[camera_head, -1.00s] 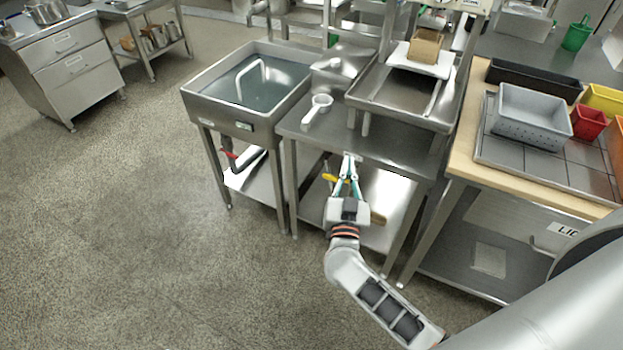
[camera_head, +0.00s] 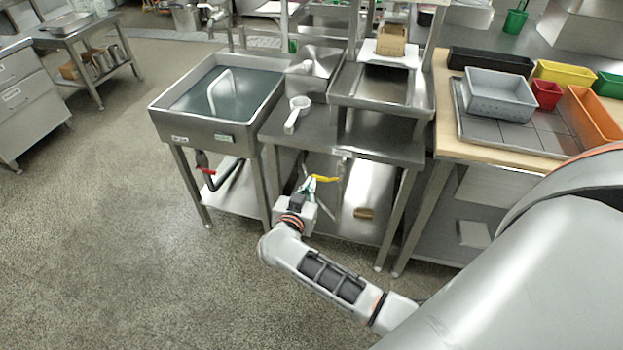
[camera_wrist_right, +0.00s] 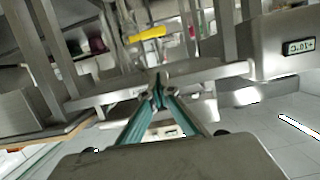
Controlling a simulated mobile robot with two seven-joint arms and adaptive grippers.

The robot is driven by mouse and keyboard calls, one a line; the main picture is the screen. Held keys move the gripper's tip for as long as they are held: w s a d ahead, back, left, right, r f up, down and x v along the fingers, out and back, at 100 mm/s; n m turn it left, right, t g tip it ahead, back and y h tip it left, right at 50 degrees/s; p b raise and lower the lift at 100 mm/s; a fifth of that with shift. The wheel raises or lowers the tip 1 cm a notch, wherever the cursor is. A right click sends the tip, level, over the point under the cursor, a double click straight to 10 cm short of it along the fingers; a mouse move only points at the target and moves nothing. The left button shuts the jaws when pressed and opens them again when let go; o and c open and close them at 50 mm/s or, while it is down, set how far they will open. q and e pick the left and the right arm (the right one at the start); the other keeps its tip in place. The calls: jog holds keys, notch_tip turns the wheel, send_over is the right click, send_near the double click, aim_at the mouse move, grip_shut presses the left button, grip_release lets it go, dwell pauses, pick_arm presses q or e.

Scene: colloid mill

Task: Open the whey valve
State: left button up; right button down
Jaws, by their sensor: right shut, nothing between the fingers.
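A valve with a yellow lever handle (camera_head: 325,178) sits under the steel table, and the handle also shows in the right wrist view (camera_wrist_right: 147,33). A red-handled valve (camera_head: 207,171) sits on the pipe below the sink. I cannot read which one is marked whey. My right gripper (camera_head: 309,183) is shut and empty, with its teal fingers just left of the yellow handle in the head view. In the right wrist view its fingertips (camera_wrist_right: 159,90) meet, and the handle appears beyond them, apart in the picture. Contact cannot be told in the head view. My left gripper is out of view.
The steel table (camera_head: 385,149) has legs and a lower shelf around the gripper. The liquid-filled sink (camera_head: 160,118) stands left. Open floor lies in front.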

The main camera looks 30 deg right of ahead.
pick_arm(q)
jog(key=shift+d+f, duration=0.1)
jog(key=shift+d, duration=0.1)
pick_arm(e)
jog(key=shift+d, duration=0.1)
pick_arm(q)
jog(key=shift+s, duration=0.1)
pick_arm(e)
jog(key=b, duration=0.3)
send_over(318, 177)
jog(key=s+a, duration=0.2)
notch_tip(318, 177, down, 3)
jog(key=shift+d+f+b, duration=0.2)
jog(key=shift+f+b, duration=0.15)
jog(key=shift+f, duration=0.3)
jog(key=shift+d+f+b, duration=0.2)
jog(key=shift+f+b, duration=0.1)
jog(key=shift+f, duration=0.3)
jog(key=shift+w+f, duration=0.1)
jog(key=shift+f, duration=0.2)
jog(key=shift+f+b, duration=0.2)
jog(key=shift+b, duration=0.1)
jog(key=shift+w+r, duration=0.1)
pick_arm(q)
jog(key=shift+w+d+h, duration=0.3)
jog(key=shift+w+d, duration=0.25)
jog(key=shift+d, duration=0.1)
